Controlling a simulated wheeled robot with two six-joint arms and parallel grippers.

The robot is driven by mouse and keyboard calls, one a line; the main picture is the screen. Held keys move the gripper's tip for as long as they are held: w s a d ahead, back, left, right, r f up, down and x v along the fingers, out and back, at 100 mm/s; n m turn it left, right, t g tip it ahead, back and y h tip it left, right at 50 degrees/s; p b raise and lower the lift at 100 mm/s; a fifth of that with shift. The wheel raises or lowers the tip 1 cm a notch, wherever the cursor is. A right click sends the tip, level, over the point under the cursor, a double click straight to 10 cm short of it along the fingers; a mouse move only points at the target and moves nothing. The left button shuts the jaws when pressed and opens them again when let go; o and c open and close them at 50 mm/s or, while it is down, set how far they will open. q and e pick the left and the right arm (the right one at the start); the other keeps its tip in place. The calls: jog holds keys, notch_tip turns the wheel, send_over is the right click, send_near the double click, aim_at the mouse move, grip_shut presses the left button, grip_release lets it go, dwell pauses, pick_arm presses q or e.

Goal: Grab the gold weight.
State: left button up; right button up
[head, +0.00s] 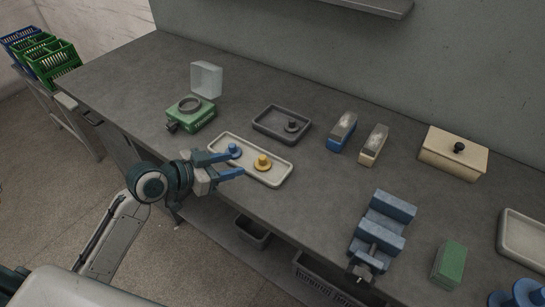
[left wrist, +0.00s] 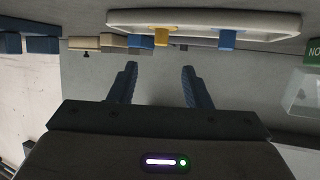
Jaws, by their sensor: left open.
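The gold weight (head: 262,163) is a round knobbed piece standing in the right half of a long cream tray (head: 276,181) on the bench. A blue weight (head: 234,151) stands in the tray's left half, beside my upper fingertip. My left gripper (head: 236,164) is open and empty at the tray's front left, its fingers pointing right toward the gold weight without reaching around it. In the left wrist view the gold weight (left wrist: 161,37) and the blue weight (left wrist: 227,38) show near the top, beyond the spread fingers (left wrist: 160,78). My right gripper is not in view.
Behind the tray stand a dark tray (head: 268,133) with a grey weight and a green scale (head: 190,117). Two brushes (head: 357,138), a wooden box (head: 452,155), a blue vise-like fixture (head: 380,230) and a green block (head: 449,264) stand to the right. The bench between is clear.

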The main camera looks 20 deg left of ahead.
aim_at(261, 158)
pick_arm(q)
jog(key=shift+x, duration=1.1)
jog(key=shift+p+x, duration=0.4)
jog(key=shift+x, duration=0.5)
jog(key=shift+w+d+f, duration=0.1)
jog(key=shift+w+d, duration=0.25)
jog(key=shift+w, duration=0.1)
jog(key=p+x, duration=0.2)
jog(key=x, duration=0.2)
jog(key=shift+w+d+f, duration=0.15)
jog(key=shift+w+f, duration=0.1)
jog(key=shift+c, duration=0.6)
grip_shut()
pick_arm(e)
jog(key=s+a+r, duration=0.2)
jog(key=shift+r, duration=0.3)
